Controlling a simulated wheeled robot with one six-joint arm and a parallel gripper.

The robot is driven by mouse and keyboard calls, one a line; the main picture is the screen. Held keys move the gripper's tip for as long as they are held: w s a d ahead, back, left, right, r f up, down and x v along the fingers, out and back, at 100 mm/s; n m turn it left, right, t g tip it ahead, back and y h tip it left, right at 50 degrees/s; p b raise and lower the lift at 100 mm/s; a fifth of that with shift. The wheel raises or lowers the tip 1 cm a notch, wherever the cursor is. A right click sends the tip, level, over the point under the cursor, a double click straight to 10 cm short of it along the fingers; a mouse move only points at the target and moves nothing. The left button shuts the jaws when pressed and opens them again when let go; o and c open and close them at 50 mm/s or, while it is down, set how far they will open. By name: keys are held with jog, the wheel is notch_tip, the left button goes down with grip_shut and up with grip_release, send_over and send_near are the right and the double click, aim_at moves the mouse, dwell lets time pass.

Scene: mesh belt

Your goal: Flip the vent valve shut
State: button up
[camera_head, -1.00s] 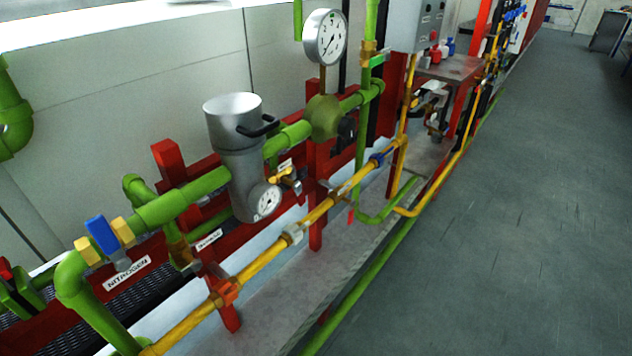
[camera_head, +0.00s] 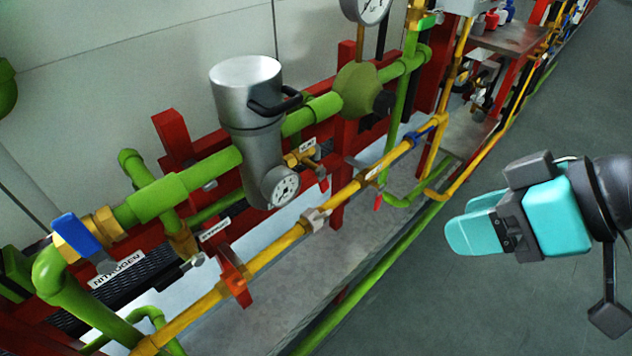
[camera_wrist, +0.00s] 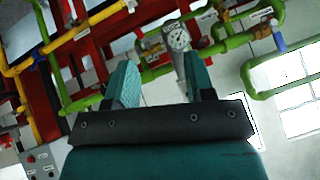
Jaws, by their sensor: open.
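My gripper (camera_head: 475,225) is in the right of the head view, over the floor and apart from the pipes. Its teal fingers are spread and empty in the wrist view (camera_wrist: 160,78). No label readable as "vent" shows, so I cannot tell which valve is the vent valve. A small brass valve (camera_head: 300,157) with a small tag sits behind the silver canister (camera_head: 247,92). A larger brass valve with a blue lever (camera_head: 77,235) is on the green pipe at left, by a NITROGEN label (camera_head: 117,270). The blue lever also shows in the wrist view (camera_wrist: 279,44).
A yellow pipe (camera_head: 277,243) runs in front of the green pipes and red frame (camera_head: 177,140). A dial gauge (camera_head: 284,190) projects from the canister. The grey floor (camera_head: 420,315) at right is clear.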

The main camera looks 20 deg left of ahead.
jog(key=w+a+f+n+t+y+b, duration=0.1)
jog(key=w+a+f+n+t+y, duration=0.15)
jog(key=a+f, duration=0.3)
jog(key=t+y+b, duration=0.1)
jog(key=t, duration=0.2)
send_near(321, 184)
jog(key=shift+n, duration=0.45)
jog(key=p+x, duration=0.3)
jog(key=x, duration=0.2)
jog(key=w+p+x, duration=0.1)
jog(key=p+x, duration=0.2)
jog(key=x, duration=0.2)
jog(key=shift+w+f, duration=0.1)
grip_shut()
jog(key=shift+a+f+m+g+y+b, duration=0.1)
jog(key=shift+f+m+g+y+b, duration=0.25)
jog(key=shift+b, duration=0.6)
jog(key=shift+s+m+b, duration=0.25)
jog(key=shift+m+b, duration=0.1)
jog(key=shift+b, duration=0.05)
jog(key=shift+s+a+r+m+g, duration=0.1)
jog(key=shift+s+r+m+g, duration=0.15)
jog(key=shift+g, duration=0.25)
